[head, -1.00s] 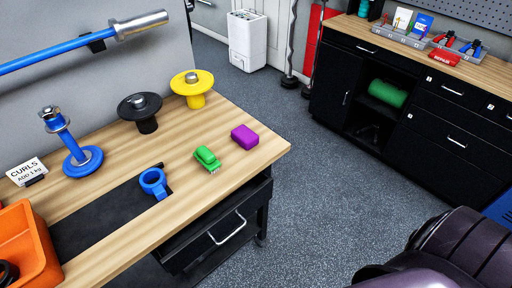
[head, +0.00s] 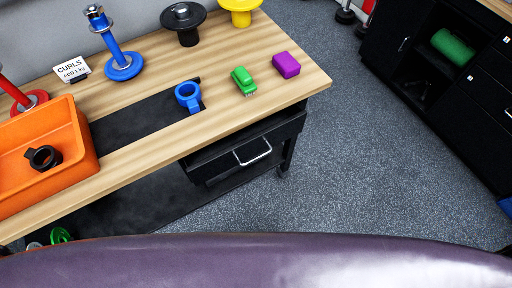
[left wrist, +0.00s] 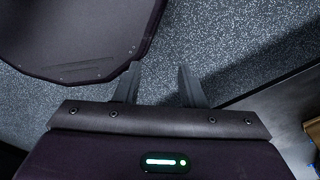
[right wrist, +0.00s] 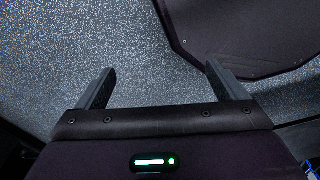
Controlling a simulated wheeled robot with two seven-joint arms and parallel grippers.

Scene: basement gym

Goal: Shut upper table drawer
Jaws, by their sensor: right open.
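The wooden-topped table (head: 140,168) has a black upper drawer (head: 225,170) under its right end. A silver bar handle (head: 253,152) is on its front. The drawer front stands out a little past the tabletop edge, so it looks partly open; its inside is hardly visible. Neither gripper shows in the head view. My left gripper (left wrist: 160,84) is open and empty above the speckled floor in the left wrist view. My right gripper (right wrist: 160,80) is open and empty above the floor in the right wrist view. Neither touches the drawer.
On the tabletop are an orange bin (head: 85,150), a blue clamp collar (head: 188,95), a green brush (head: 243,80), a purple block (head: 286,65) and weight posts. A black cabinet (head: 415,55) stands at right. The floor (head: 370,150) between is clear.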

